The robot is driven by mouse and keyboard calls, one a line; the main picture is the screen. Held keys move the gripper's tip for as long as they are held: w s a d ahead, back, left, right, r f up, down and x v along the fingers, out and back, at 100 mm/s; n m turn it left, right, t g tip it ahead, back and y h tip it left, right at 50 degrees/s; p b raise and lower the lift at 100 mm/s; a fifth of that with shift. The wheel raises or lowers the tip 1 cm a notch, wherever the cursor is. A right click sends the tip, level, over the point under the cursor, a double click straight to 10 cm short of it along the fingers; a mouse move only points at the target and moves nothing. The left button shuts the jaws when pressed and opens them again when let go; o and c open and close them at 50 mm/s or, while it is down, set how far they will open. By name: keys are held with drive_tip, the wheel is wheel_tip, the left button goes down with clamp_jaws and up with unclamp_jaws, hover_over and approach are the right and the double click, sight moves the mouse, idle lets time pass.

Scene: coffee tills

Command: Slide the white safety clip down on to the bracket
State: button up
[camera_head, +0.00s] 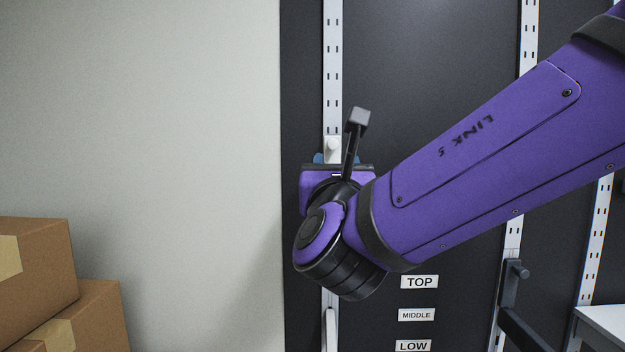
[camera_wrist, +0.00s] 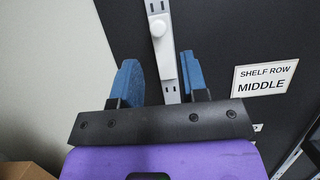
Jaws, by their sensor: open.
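The white safety clip (camera_wrist: 162,52), a narrow plate with a round knob, sits on a slotted upright rail in the wrist view, ahead of and between my fingers. In the head view the clip (camera_head: 332,149) shows just above my wrist, its lower part hidden. My gripper (camera_wrist: 159,60) is open, with one blue finger on each side of the rail and a gap to the clip on both sides. In the head view only bits of blue fingers of my gripper (camera_head: 332,158) show. I cannot make out the bracket under the clip.
A dark back panel carries several slotted rails (camera_head: 333,60). A dark bracket (camera_head: 512,292) stands at lower right by a white shelf (camera_head: 604,322). Row labels (camera_head: 419,282) read TOP, MIDDLE and LOW. Cardboard boxes (camera_head: 35,275) are stacked at lower left beside a pale wall.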

sight(333, 148)
drive_tip(key=x, duration=0.7)
drive_tip(key=shift+w+r, duration=0.1)
drive_tip(key=shift+w, duration=0.1)
drive_tip(key=shift+w+r, duration=0.1)
drive_tip(key=shift+w, duration=0.2)
drive_tip(key=shift+c, duration=0.4)
drive_tip(key=c, duration=0.6)
